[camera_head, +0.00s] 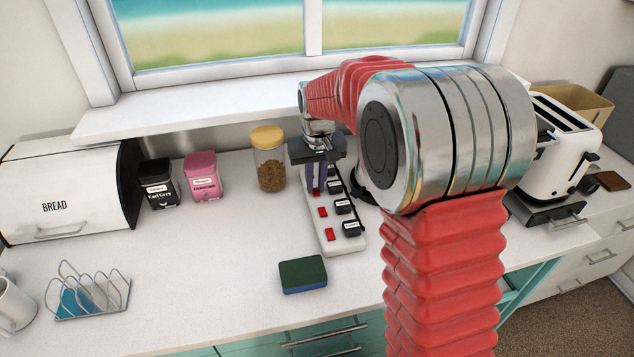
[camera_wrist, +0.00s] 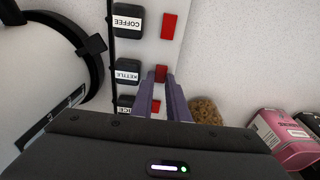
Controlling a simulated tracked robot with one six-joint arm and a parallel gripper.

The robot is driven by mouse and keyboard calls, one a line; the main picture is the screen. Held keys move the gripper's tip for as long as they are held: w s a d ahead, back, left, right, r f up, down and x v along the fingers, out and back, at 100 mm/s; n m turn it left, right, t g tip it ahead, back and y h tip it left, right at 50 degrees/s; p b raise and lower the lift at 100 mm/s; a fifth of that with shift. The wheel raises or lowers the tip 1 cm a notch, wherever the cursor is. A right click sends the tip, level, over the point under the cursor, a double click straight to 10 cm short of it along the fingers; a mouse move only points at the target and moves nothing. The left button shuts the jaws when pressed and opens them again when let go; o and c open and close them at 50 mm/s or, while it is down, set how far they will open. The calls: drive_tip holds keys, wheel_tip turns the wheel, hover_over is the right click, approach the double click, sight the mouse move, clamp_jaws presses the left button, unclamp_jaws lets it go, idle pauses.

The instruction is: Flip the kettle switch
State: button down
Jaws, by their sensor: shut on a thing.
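A white power strip (camera_head: 345,245) lies on the counter with a row of red rocker switches and black labelled plugs. In the wrist view, the plug marked KETTLE (camera_wrist: 127,71) sits beside its red kettle switch (camera_wrist: 161,73). My gripper (camera_head: 316,192) points down over the far part of the strip. In the wrist view, the purple fingers of my gripper (camera_wrist: 160,77) are closed in at that switch, one tip on each side. The COFFEE plug (camera_wrist: 128,20) and its red switch (camera_wrist: 169,25) are above; a partly hidden plug ending in "ICE" (camera_wrist: 125,102) is below.
A glass jar (camera_head: 270,168) stands left of the strip, near pink (camera_head: 203,175) and black (camera_head: 158,185) tins. A green sponge (camera_head: 303,274) lies in front. A white toaster (camera_head: 565,145) stands right. A white, black-trimmed appliance (camera_wrist: 35,75) is close in the wrist view.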

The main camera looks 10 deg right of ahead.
sight(317, 194)
drive_tip(key=c, duration=2)
unclamp_jaws()
wheel_tip(317, 194, up, 14)
drive_tip(key=s, duration=0.1)
drive_tip(key=shift+s+f, duration=0.2)
drive_tip(key=shift+s, duration=0.2)
drive_tip(key=shift+w, duration=0.15)
drive_tip(key=s+f+t, duration=0.2)
drive_tip(key=s+t, duration=0.2)
drive_tip(key=s, duration=2.5)
drive_tip(key=shift+d+f, duration=0.2)
drive_tip(key=shift+f, duration=0.2)
